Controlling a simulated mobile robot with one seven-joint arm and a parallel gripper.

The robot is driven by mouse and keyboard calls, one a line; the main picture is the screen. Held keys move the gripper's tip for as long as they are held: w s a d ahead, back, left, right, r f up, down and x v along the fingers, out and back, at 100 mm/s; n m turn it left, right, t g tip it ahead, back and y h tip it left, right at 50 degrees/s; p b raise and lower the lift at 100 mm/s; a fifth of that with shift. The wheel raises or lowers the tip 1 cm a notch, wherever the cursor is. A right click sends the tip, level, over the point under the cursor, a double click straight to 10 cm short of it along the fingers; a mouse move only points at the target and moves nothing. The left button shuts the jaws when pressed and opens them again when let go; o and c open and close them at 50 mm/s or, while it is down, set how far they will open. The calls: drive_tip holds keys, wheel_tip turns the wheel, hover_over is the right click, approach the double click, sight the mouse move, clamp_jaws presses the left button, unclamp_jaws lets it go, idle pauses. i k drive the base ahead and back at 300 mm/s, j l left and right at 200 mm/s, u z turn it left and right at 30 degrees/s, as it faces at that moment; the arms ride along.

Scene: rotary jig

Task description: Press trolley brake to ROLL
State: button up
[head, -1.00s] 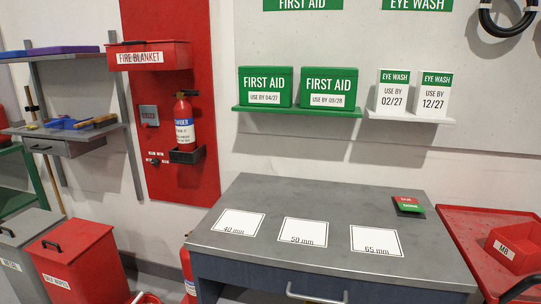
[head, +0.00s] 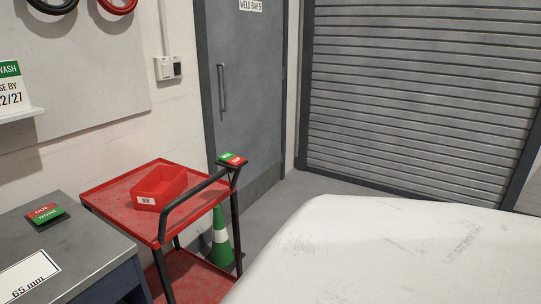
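The red trolley (head: 112,187) stands left of centre in the head view, with a dark push handle (head: 190,194) at its right end. A small two-part brake rocker (head: 232,159) sits on top of a dark post at the trolley's handle end. Its left part is green and its right part is red. The lettering on both parts is too small to read, and I cannot tell which side is pressed down. My gripper is not in view.
A red bin (head: 159,187) labelled MB sits on the trolley's top. A green and white cone (head: 221,238) stands behind the handle. A grey bench (head: 85,250) at left carries a red and green DONE rocker (head: 46,215). A grey door (head: 240,90) and shutter (head: 420,90) stand behind.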

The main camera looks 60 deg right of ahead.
sight(228, 157)
drive_tip(key=z, duration=1.35)
drive_tip(key=l+z, duration=0.1)
drive_tip(key=z, duration=0.2)
drive_tip(key=i+l+z, duration=0.25)
drive_tip(key=i+l, duration=0.1)
drive_tip(key=i, duration=0.05)
